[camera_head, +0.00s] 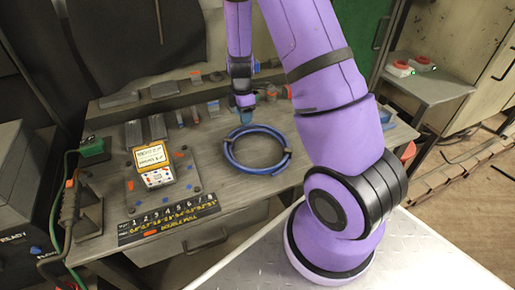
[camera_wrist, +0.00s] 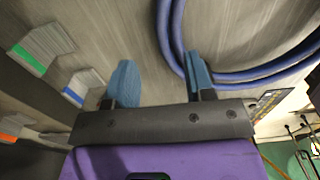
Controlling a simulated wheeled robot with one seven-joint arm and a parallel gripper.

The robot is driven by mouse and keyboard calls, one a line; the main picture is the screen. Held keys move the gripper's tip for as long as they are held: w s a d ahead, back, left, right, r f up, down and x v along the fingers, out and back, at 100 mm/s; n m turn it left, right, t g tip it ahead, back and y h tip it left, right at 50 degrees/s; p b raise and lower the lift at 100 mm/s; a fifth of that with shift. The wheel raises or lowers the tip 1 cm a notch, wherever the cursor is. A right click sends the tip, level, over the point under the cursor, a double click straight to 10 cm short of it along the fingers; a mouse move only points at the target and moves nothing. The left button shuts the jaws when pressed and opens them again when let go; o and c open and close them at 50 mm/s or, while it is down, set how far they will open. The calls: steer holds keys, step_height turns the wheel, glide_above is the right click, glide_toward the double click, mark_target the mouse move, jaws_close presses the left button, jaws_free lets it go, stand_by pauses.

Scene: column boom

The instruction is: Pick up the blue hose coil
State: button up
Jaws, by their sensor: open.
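The blue hose coil (camera_head: 233,163) lies flat on the grey workbench, a ring of hose with dark ties around it. My gripper (camera_head: 244,103) is above the bench at the coil's far edge, pointing down. In the wrist view my gripper (camera_wrist: 160,80) is open, with its two blue fingertips apart. The coil (camera_wrist: 265,72) shows at the upper right there. The right fingertip overlaps the coil's edge in the picture, and bare bench shows between the fingers. I cannot tell whether the fingertip touches the hose.
A numbered strip (camera_head: 168,218) runs along the front edge. A side stand (camera_head: 425,90) with red buttons is at right.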

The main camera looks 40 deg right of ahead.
mark_target(245, 132)
steer(key=shift+d+f, duration=0.15)
steer(key=shift+f, duration=1.3)
steer(key=shift+d+f, duration=0.1)
steer(key=shift+f, duration=1.3)
jaws_close()
